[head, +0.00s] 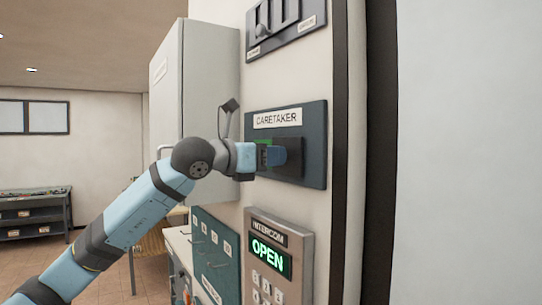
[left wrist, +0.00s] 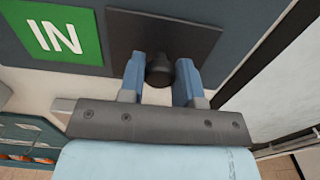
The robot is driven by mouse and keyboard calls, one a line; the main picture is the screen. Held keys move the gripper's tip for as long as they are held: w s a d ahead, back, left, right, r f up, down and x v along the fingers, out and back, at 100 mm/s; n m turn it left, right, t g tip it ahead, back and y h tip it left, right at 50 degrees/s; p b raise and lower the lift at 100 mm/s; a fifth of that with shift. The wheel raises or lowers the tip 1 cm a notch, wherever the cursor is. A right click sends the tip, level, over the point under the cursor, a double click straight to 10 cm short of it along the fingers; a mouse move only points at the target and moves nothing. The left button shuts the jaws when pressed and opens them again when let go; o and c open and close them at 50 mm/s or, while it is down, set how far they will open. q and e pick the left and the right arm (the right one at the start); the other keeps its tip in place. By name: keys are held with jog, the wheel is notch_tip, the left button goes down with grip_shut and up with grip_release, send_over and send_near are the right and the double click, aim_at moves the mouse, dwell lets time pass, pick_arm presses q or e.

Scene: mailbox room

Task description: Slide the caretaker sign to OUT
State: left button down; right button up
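The caretaker sign (head: 315,120) is a dark blue-grey wall panel with a white CARETAKER label (head: 278,118). A green IN field (left wrist: 58,40) shows in the left wrist view, and a green strip of it shows in the head view. A dark square slide plate (left wrist: 200,38) sits to the right of IN, with a round black knob (left wrist: 160,68) standing out from it. No OUT word shows. My left gripper (head: 277,155) is at the sign, its two blue fingers on either side of the knob, seemingly touching it and shut on it. My right gripper is out of view.
An intercom (head: 290,240) with a lit OPEN display is on the wall below the sign. Another dark panel (head: 285,25) with a slider is above. A grey cabinet (head: 205,90) stands to the left, and a blue panel with hooks (head: 215,255) hangs lower left.

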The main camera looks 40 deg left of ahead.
pick_arm(q)
jog(key=w+a+b, duration=0.2)
jog(key=w+a, duration=0.2)
jog(key=a, duration=0.6)
jog(key=shift+a+r, duration=0.15)
jog(key=shift+a, duration=0.1)
jog(key=shift+w, duration=0.1)
jog(key=c, duration=1)
grip_release()
jog(key=shift+o, duration=0.8)
jog(key=shift+w+a, duration=0.1)
jog(key=shift+a, duration=0.05)
